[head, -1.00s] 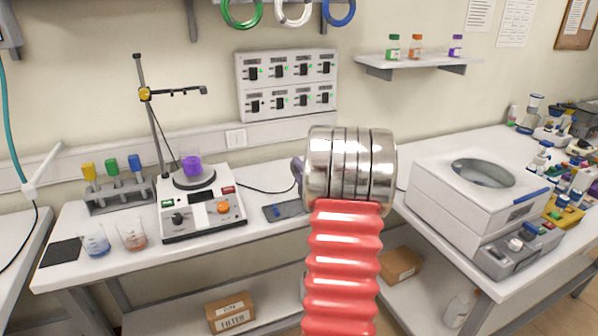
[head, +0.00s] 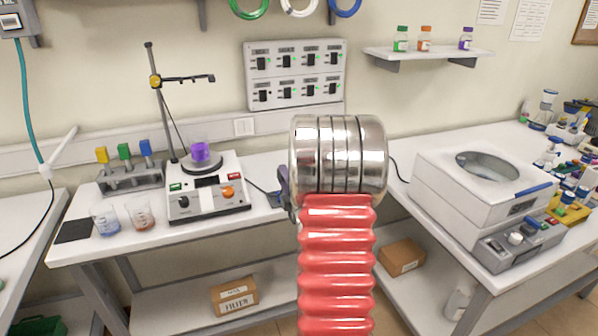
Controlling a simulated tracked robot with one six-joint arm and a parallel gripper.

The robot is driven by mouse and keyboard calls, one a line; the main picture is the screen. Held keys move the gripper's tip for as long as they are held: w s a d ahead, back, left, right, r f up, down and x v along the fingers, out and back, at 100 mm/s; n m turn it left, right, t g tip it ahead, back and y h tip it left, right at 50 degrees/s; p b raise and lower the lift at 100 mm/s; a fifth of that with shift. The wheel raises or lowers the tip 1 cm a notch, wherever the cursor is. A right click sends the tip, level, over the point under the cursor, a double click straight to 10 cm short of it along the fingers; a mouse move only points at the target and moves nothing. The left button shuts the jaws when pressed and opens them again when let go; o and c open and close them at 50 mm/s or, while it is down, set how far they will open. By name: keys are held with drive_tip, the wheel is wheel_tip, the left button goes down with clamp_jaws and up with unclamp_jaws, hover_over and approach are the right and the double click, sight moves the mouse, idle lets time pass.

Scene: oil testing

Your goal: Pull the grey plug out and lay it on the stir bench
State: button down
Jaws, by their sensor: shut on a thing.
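The stir bench (head: 62,257) is the white table at the left and middle. A white stirrer unit (head: 205,205) with a purple beaker (head: 200,152) on its plate stands on it. My shiny metal wrist and red ribbed arm fill the centre. Only a dark edge of my gripper (head: 286,190) shows at the wrist's left side, over the right part of the bench. The jaws are hidden behind the wrist. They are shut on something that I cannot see. The grey plug is not visible in this view.
Two beakers, blue (head: 106,218) and orange (head: 140,213), stand near a black mat (head: 74,231) at the left. A rack (head: 131,180) with coloured tops stands behind them. A large white bath (head: 485,185) stands on the right bench. The bench front at the left is partly clear.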

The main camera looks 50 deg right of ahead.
drive_tip(key=w+a+f+n+y, duration=0.1)
drive_tip(key=a+f+n+y, duration=0.1)
drive_tip(key=a, duration=1.3)
drive_tip(key=w+a+f+n+t+y, duration=0.1)
drive_tip(key=a+f+y, duration=0.3)
drive_tip(key=a, duration=1.2)
drive_tip(key=w+a+f+n+t+y, duration=0.1)
drive_tip(key=w+a+f+n+y, duration=0.2)
drive_tip(key=a, duration=1.3)
wheel_tip(320, 180, down, 2)
drive_tip(key=shift+w+f, duration=0.25)
drive_tip(key=shift+a, duration=0.1)
